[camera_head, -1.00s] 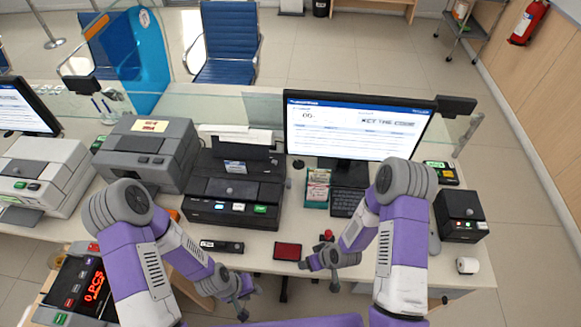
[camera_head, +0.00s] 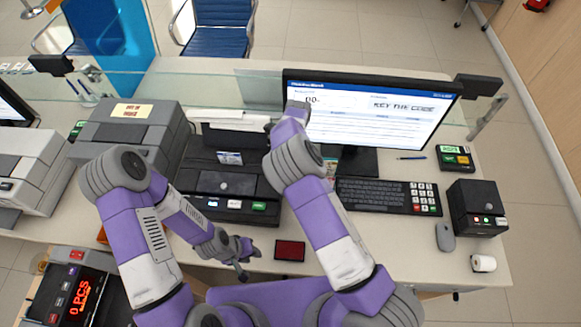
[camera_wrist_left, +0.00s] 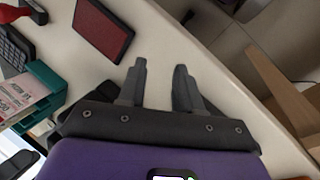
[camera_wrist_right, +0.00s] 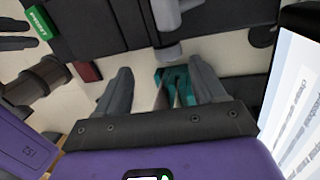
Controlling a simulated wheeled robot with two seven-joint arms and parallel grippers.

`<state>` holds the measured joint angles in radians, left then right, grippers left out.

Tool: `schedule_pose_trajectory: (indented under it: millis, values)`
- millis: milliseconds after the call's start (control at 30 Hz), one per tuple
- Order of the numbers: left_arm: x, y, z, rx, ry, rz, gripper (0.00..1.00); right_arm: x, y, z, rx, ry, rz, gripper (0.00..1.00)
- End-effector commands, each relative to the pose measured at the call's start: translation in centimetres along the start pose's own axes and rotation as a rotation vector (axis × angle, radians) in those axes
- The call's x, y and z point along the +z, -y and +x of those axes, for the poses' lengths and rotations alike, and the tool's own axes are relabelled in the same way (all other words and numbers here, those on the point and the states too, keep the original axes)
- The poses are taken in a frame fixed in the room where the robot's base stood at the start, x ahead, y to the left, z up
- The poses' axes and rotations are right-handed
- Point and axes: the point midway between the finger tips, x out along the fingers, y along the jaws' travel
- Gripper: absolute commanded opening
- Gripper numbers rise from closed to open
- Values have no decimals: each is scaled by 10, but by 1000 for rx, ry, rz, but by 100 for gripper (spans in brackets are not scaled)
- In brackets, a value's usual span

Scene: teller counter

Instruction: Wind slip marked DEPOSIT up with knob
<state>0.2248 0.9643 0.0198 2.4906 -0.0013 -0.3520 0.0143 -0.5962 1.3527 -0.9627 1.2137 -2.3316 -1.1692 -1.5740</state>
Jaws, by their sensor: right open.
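A dark printer (camera_head: 215,180) stands mid-counter with a white slip (camera_head: 240,119) at its back; the slip's marking is not readable. My right arm is raised over the printer's right side and hides that side and the tray of forms in the head view. In the right wrist view my right gripper (camera_wrist_right: 160,68) is open and empty. A grey cylinder (camera_wrist_right: 166,30), possibly the knob, lies just beyond its fingertips beside the dark printer body; contact is not visible. My left gripper (camera_head: 243,260) is open and empty, low at the counter's front edge.
A red pad (camera_head: 289,251) lies at the front edge. A monitor (camera_head: 368,112) and keyboard (camera_head: 387,195) are right of my right arm. A grey machine (camera_head: 135,130) with an out-of-order label stands left. A teal tray (camera_wrist_right: 175,88) is below my right fingers.

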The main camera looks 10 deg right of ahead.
Motion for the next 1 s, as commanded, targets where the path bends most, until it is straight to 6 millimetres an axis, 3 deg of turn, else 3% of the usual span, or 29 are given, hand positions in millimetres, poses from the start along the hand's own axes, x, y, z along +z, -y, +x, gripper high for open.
schedule_pose_trajectory:
  millis: [33,233,633,1000]
  values:
    - [0,3,8,0,0,0,34,-1,3,3,-11,-39,-52,69]
    - [0,4,10,0,0,0,34,-5,6,9,-20,-95,-121,69]
    - [0,4,10,0,0,0,34,-10,7,65,-21,-89,-116,69]
    - [0,4,10,0,0,0,34,-10,7,73,-22,-88,-116,69]
